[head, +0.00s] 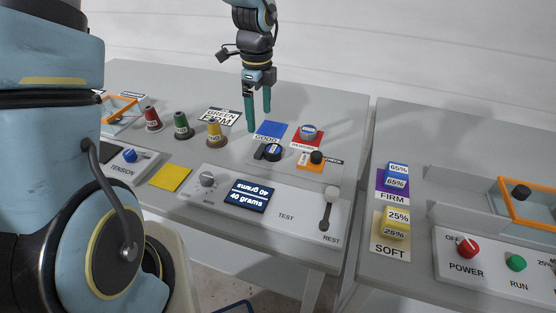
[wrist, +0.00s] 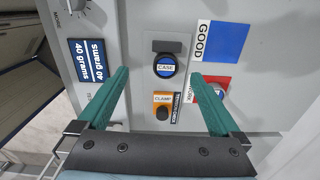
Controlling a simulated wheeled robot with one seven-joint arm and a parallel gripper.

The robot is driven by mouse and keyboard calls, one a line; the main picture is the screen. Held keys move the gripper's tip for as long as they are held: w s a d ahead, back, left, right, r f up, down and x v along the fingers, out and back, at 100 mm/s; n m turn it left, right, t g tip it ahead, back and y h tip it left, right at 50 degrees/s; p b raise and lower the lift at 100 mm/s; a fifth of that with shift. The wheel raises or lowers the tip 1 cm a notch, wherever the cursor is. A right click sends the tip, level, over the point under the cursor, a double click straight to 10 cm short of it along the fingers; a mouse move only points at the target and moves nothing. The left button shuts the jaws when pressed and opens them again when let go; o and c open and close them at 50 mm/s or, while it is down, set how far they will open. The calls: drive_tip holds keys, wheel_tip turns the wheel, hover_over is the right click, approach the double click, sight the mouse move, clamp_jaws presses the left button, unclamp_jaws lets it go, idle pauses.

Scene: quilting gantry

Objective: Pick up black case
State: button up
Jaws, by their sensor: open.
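The black case (head: 272,152) is a small round thing on the grey panel, left of the orange clamp plate in the head view. In the wrist view the black case (wrist: 165,72) shows a blue and white CASE label on top. A flat dark strip lies beside it. My gripper (head: 258,116) is open and empty, with its two teal fingers pointing down above the table, behind the case. In the wrist view the case appears between the fingertips of my gripper (wrist: 160,72), and the fingers look apart from it.
The orange clamp plate (head: 311,162) carries a black knob. A blue GOOD pad (head: 271,129) and a red pad (head: 301,142) with a round thing lie behind. Red, green and yellow spools (head: 214,134) stand left. A grey lever (head: 328,208) and display (head: 248,195) are in front.

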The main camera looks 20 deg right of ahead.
drive_tip(key=d+f+m, duration=0.1)
drive_tip(key=d+m, duration=0.1)
drive_tip(key=d, duration=0.1)
hover_over(272, 148)
wheel_tip(272, 148, down, 5)
drive_tip(key=shift+s+r+p, duration=0.1)
drive_tip(key=shift+s+p, duration=0.05)
drive_tip(key=shift+p, duration=0.2)
drive_tip(key=shift+w+f+p, duration=0.2)
drive_tip(key=shift+f+p, duration=0.8)
drive_tip(key=shift+f, duration=1.95)
drive_tip(key=c, duration=1.5)
